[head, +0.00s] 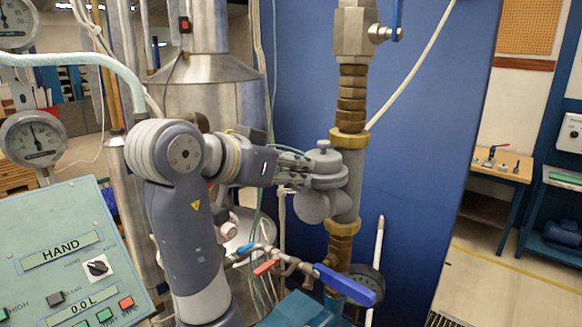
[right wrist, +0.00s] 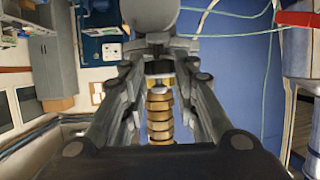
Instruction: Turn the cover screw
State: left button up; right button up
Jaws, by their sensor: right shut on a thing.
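The grey meter (head: 345,195) sits in the vertical brass pipe line in the head view, with a round flange and a small knob (head: 323,147) on top. My right gripper (head: 308,171) reaches in from the left at the flange's height. Its fingers are shut on a grey part at the meter's near side, which I take to be the cover screw; the fingers mostly hide it. In the right wrist view the fingers (right wrist: 159,55) close from both sides, with a rounded grey body (right wrist: 150,14) just beyond. My left gripper is not in view.
A blue-handled valve (head: 345,284) and a small red-handled one (head: 266,267) stand below. Brass fittings (head: 351,100) rise above the meter. The control panel (head: 60,235) is at the lower left, with pressure gauges (head: 33,139) above it. A blue panel (head: 430,130) stands behind.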

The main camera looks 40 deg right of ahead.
jog(key=shift+w+g, duration=0.1)
jog(key=shift+g, duration=0.2)
jog(key=shift+w+d+m+g+y, duration=0.1)
jog(key=shift+w+m+g+y, duration=0.3)
jog(key=shift+m+g, duration=1.15)
jog(key=shift+w+d+m+g+y, duration=0.1)
jog(key=shift+w+m+g+y, duration=0.25)
jog(key=shift+m+g, duration=1.2)
jog(key=shift+w+d+m+g+y, duration=0.1)
jog(key=shift+w+m+g+y, duration=0.25)
jog(key=shift+m+g, duration=1.2)
jog(key=shift+g, duration=0.35)
jog(key=shift+c, duration=0.2)
